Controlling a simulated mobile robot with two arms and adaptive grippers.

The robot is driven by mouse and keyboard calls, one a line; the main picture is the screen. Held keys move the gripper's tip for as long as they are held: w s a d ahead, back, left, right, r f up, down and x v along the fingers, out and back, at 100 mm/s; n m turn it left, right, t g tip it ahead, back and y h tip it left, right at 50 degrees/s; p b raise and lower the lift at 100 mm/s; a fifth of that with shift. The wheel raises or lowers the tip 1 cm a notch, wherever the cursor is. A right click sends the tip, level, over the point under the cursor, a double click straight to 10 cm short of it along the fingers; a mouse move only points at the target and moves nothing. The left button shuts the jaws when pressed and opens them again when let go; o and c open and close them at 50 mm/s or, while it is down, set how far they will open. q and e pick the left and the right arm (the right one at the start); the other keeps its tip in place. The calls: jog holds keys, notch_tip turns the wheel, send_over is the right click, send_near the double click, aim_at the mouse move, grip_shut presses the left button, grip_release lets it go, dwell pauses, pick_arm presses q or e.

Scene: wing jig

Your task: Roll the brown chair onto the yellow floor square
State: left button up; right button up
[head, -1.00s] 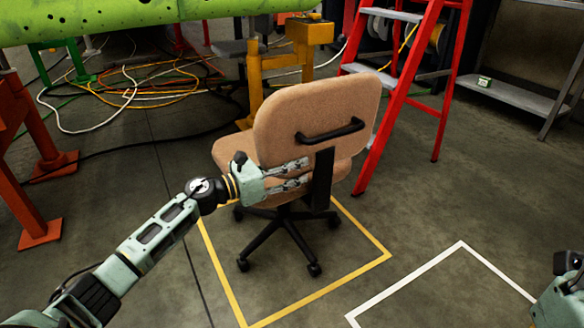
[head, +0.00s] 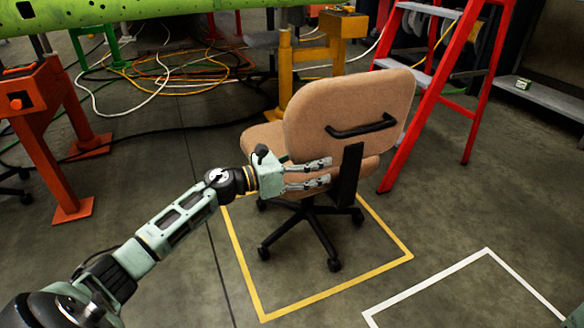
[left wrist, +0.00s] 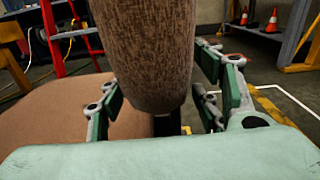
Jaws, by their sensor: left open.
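The brown chair (head: 345,105) stands upright with its back towards me and a black handle on the backrest. Its black five-star base stands over the far part of the yellow floor square (head: 340,287). Two near casters are inside the outline; the far casters are near its far edge or partly hidden. My left gripper (head: 331,172) is open at the lower left of the backrest. In the left wrist view, its fingers (left wrist: 165,97) are spread on either side of the brown backrest edge (left wrist: 150,45). Contact cannot be told. My right gripper is not clearly visible.
A red stepladder (head: 440,100) stands close to the chair's right. A yellow stand (head: 290,75) is behind it, and an orange stand (head: 45,110) is at left. Cables (head: 165,75) lie on the floor at back left. A white floor outline (head: 430,280) is at right.

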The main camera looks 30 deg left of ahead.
pick_arm(q)
jog(key=v, duration=1)
dwell(0.3)
